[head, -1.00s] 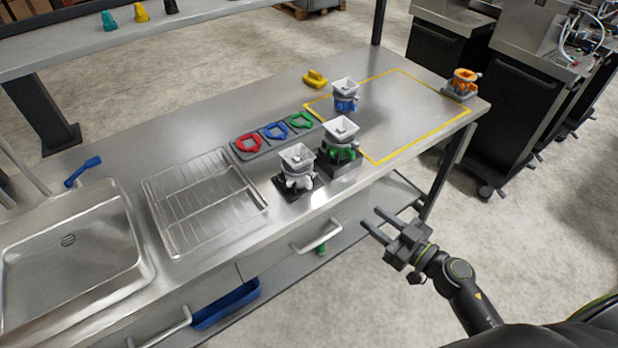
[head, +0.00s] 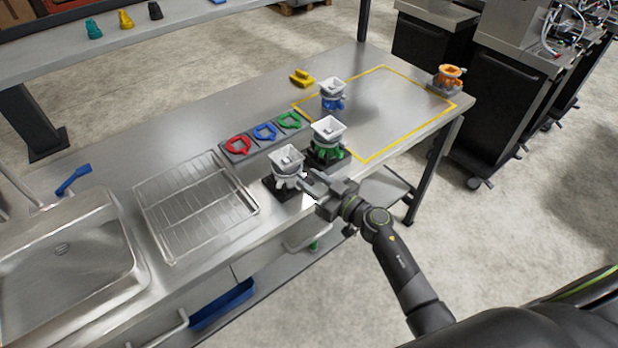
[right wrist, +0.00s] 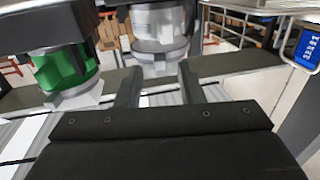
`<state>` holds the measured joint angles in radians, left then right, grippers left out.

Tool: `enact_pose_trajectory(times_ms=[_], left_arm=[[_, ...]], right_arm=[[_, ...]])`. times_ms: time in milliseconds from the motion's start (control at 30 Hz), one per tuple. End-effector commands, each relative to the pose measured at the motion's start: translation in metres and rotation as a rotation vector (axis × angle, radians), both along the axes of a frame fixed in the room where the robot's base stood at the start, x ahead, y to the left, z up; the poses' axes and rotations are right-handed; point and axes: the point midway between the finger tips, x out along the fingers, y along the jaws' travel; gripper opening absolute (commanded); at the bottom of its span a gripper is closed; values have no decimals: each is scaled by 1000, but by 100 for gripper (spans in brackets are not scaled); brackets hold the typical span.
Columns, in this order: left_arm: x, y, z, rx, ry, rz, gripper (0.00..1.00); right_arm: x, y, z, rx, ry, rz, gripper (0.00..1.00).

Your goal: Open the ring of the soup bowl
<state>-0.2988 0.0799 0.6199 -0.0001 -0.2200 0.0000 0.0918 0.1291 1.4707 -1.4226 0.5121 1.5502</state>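No thing in view is clearly a soup bowl. A dispenser with a white square funnel and pale grey body (head: 288,164) stands on a black base at the table's front edge. It also shows ahead of the fingers in the right wrist view (right wrist: 160,35). My right gripper (head: 306,184) is open, its fingertips close to this dispenser's front right side; contact is unclear. In the right wrist view its fingers (right wrist: 158,85) stand apart with nothing clearly between them. My left gripper is out of view.
A green dispenser (head: 328,140) stands just right, also close in the right wrist view (right wrist: 66,68). A blue dispenser (head: 333,94) is farther back and an orange one (head: 449,76) far right. Red, blue and green rings (head: 265,132) lie behind. A wire rack (head: 195,205) is left.

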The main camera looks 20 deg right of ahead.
Motion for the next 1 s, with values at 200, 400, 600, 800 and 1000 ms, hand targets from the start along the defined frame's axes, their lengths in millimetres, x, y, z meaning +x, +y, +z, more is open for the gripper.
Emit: enact_pose_trajectory(times_ms=[200,400,600,800,1000], left_arm=[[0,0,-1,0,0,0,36],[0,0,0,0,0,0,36],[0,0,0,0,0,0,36],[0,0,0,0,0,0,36],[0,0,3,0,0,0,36]], right_arm=[[11,7,0,0,0,0,35],[12,7,0,0,0,-1,35],[11,7,0,-1,0,-1,14],[11,6,0,-1,0,-1,0],[14,3,0,-5,3,48,0]])
